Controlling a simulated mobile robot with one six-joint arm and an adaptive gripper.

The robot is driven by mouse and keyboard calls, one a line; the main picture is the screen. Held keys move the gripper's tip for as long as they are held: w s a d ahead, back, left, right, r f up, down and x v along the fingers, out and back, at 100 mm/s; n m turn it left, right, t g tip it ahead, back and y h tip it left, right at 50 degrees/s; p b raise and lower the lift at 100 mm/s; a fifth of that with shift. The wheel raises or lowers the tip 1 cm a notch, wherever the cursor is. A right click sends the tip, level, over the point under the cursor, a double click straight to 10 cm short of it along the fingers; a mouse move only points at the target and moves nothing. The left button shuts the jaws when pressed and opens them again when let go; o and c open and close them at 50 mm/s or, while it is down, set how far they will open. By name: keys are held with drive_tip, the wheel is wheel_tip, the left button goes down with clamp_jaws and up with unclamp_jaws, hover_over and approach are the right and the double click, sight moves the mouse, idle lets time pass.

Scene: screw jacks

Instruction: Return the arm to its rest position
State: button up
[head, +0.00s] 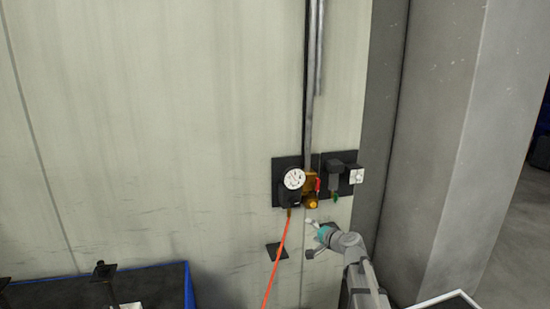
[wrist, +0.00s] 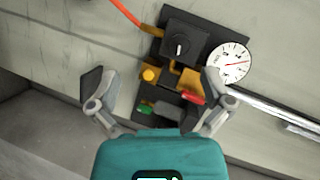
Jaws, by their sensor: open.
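My arm (head: 360,275) reaches up from the bottom right in the head view. My gripper (head: 309,238) is at its end, just below the wall-mounted valve panel. In the wrist view my gripper (wrist: 152,84) has its two fingers spread wide, with nothing held between them. The valve panel (wrist: 185,45) shows beyond the fingers, with a white dial gauge (wrist: 229,63), a red handle (wrist: 190,97), a green part (wrist: 146,109) and a yellow knob (wrist: 150,74). The right finger overlaps part of the panel in that view. I cannot tell whether it touches.
An orange hose (head: 276,260) hangs from the gauge (head: 294,179), left of my gripper. A vertical pipe (head: 309,90) runs above the panel. A grey pillar (head: 440,130) stands to the right. A blue-edged bin (head: 188,285) is at the lower left. The wall's left part is bare.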

drive_tip(key=s+a+f+n+g+h+b, duration=0.3)
drive_tip(key=s+f+n+g+b, duration=0.4)
drive_tip(key=s+f, duration=0.9)
drive_tip(key=s+d+f+g+h, duration=0.2)
drive_tip(key=s+d+f+g, duration=0.1)
drive_tip(key=s, duration=0.3)
drive_tip(key=s+d+f+n+g+h+b, duration=0.1)
drive_tip(key=s+d+f+g+h, duration=0.1)
drive_tip(key=s, duration=0.4)
drive_tip(key=shift+s+d+f+g+h, duration=0.3)
drive_tip(key=shift+d+f+g+h, duration=0.15)
drive_tip(key=shift+d+f, duration=0.4)
